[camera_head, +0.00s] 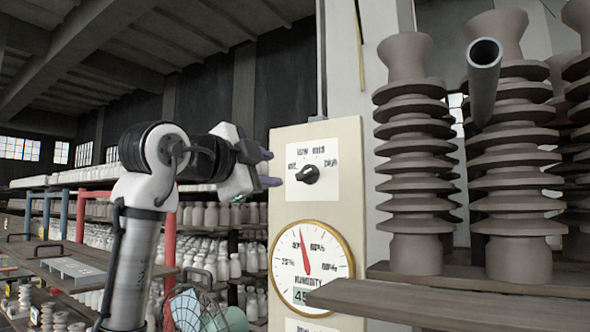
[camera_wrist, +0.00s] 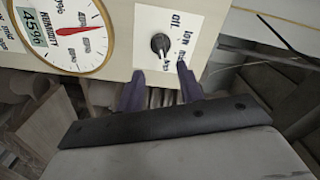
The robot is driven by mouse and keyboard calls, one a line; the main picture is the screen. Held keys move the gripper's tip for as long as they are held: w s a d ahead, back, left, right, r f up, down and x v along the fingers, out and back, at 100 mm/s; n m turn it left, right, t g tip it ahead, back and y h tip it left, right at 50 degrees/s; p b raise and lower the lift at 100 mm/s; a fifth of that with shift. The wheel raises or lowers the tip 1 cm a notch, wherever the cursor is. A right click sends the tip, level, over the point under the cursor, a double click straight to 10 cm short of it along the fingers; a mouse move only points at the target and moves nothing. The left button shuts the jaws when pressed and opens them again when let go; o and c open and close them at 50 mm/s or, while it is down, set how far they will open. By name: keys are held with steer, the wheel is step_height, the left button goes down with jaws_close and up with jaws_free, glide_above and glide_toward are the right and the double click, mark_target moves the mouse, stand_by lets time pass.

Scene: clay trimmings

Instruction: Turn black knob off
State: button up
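The black knob (camera_head: 309,174) sits on a white label plate (camera_head: 326,152) on the upper part of a cream panel. The plate reads off, low, mid and high around the knob. A pale mark shows at the knob's left end in the head view, but I cannot tell for sure which word it points at. My gripper (camera_head: 266,169) is just left of the panel, its two purple fingers apart and empty. In the wrist view the knob (camera_wrist: 160,43) appears just beyond and between the fingertips (camera_wrist: 162,84), apart from them.
A round humidity gauge (camera_head: 311,265) with a red needle is on the panel below the knob. Ribbed grey insulators (camera_head: 415,160) stand on a wooden shelf (camera_head: 470,300) at right, with a pipe end (camera_head: 484,54) above. Racks of white pieces (camera_head: 90,235) fill the left background.

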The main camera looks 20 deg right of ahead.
mark_target(302, 174)
steer(key=p+x, duration=0.3)
steer(key=x, duration=0.7)
steer(key=shift+w+d+p, duration=0.25)
steer(key=shift+p, duration=0.05)
jaws_close()
